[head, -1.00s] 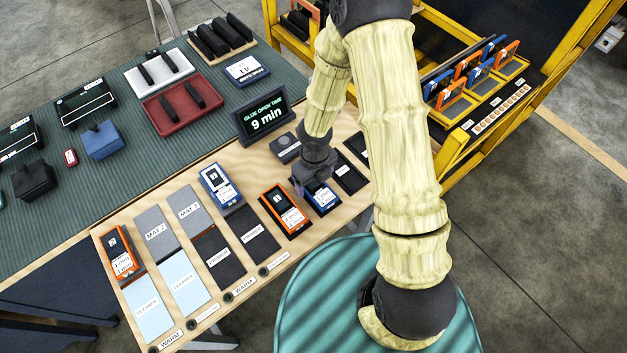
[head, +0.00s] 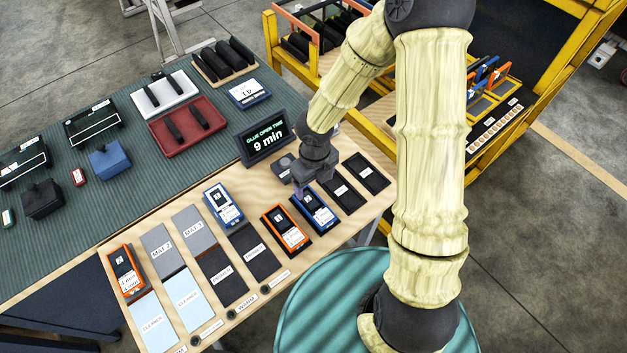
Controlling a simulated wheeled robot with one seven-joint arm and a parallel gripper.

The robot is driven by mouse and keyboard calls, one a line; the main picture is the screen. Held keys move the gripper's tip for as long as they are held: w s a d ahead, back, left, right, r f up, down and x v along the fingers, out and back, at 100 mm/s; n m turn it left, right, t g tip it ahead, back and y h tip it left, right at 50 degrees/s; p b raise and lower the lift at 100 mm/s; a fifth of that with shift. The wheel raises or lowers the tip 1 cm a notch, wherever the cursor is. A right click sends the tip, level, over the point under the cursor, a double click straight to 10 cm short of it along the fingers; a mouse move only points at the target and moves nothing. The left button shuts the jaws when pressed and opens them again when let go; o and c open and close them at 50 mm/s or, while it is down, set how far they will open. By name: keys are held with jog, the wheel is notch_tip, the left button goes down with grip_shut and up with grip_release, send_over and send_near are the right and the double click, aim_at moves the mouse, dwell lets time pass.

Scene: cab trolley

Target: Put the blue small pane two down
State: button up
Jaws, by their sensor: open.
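A blue-framed pane with a dark face and white label (head: 318,210) lies on a dark pad in the row on the wooden board. My gripper (head: 302,186) points down at the far end of this pane, open, with nothing seen between its fingers. The fingertips are small, so I cannot tell whether they touch the frame. A second blue-framed pane (head: 224,204) lies further left, above a dark primer pad. The numbers on the panes are too small to read surely.
Orange-framed panes lie beside the near blue one (head: 286,230) and at the far left (head: 127,272). Two dark pads (head: 368,171) at the right are bare. A timer display (head: 265,138) stands behind my gripper. The yellow trolley (head: 500,150) holds several panes at the right.

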jog(key=s+d+r+n+t, duration=0.1)
jog(key=s+d+r+n, duration=0.2)
jog(key=n, duration=1.1)
jog(key=s+d+r+n+t, duration=0.1)
jog(key=s+d+r+n, duration=0.2)
jog(key=d+r+n, duration=0.5)
notch_tip(320, 180, up, 5)
jog(key=n, duration=0.7)
jog(key=shift+d+f+t, duration=0.2)
jog(key=shift+d+t, duration=0.05)
jog(key=shift+t, duration=0.05)
jog(key=shift+s, duration=0.1)
